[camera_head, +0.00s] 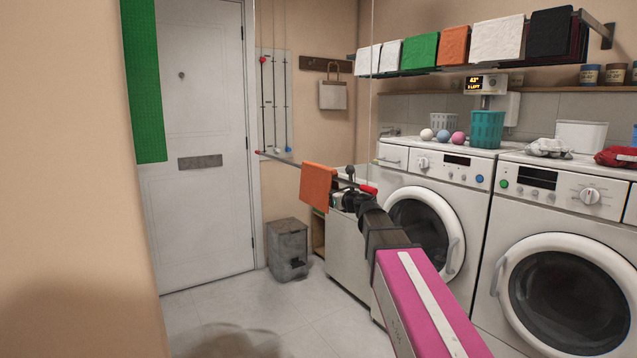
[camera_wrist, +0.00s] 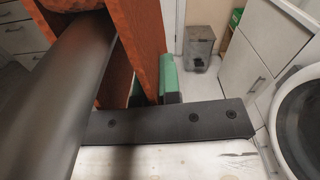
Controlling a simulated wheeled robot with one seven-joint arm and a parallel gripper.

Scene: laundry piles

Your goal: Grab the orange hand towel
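The orange hand towel (camera_head: 318,186) hangs draped over a thin rail left of the washing machines. In the wrist view the towel (camera_wrist: 142,40) fills the top middle, with two hanging layers and a gap between them. My gripper (camera_head: 338,199) is at the towel's right side. In the wrist view its green fingertips (camera_wrist: 155,86) sit close together on either side of the right layer, with the lower edge of that layer between them. The left fingertip is partly hidden by the towel. My gripper appears shut on this layer.
A folded orange cloth (camera_head: 453,45) lies on the wall shelf among other folded cloths. A grey bin (camera_head: 288,248) stands on the floor below the towel. Washing machines (camera_head: 435,205) line the right side. The floor before the door (camera_head: 205,130) is mostly free.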

